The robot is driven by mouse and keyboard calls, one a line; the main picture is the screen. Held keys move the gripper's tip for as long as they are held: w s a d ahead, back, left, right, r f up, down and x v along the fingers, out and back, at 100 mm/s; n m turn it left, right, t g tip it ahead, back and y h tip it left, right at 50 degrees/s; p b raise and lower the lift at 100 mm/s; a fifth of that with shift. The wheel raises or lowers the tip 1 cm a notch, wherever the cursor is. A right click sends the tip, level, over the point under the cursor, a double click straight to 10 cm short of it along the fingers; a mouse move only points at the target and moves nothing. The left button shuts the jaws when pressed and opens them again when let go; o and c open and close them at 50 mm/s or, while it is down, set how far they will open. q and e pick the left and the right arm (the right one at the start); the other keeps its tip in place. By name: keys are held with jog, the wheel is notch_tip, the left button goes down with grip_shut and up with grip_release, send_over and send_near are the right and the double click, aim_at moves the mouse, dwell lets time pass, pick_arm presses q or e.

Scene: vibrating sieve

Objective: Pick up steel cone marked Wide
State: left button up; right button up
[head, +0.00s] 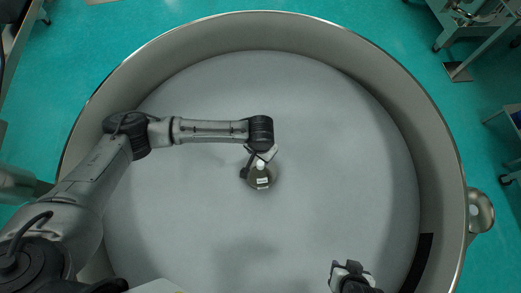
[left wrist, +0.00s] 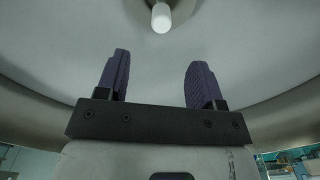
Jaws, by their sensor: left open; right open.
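The steel cone (head: 262,184) stands in the middle of the sieve's grey floor. It has a white knob on top and a small white label, too small to read. My left gripper (head: 256,161) is over the cone's far side and hides part of it. In the left wrist view, the two dark ridged fingers of the left gripper (left wrist: 158,78) are apart with nothing between them. The cone's white knob (left wrist: 161,17) shows beyond the fingertips, at the top edge. My right gripper (head: 351,270) is at the bottom, open and apart from the cone.
The large round sieve (head: 441,150) has a high metal wall around its floor. A clamp (head: 481,211) sits outside the rim at the right. Metal carts (head: 478,28) stand on the green floor at the upper right.

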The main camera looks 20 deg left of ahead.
aim_at(260, 163)
pick_arm(q)
jog(key=f, duration=1.3)
jog(key=shift+w+a+p, duration=0.1)
jog(key=shift+w+p, duration=0.1)
jog(key=shift+p, duration=0.1)
grip_shut()
jog(key=shift+r, duration=0.1)
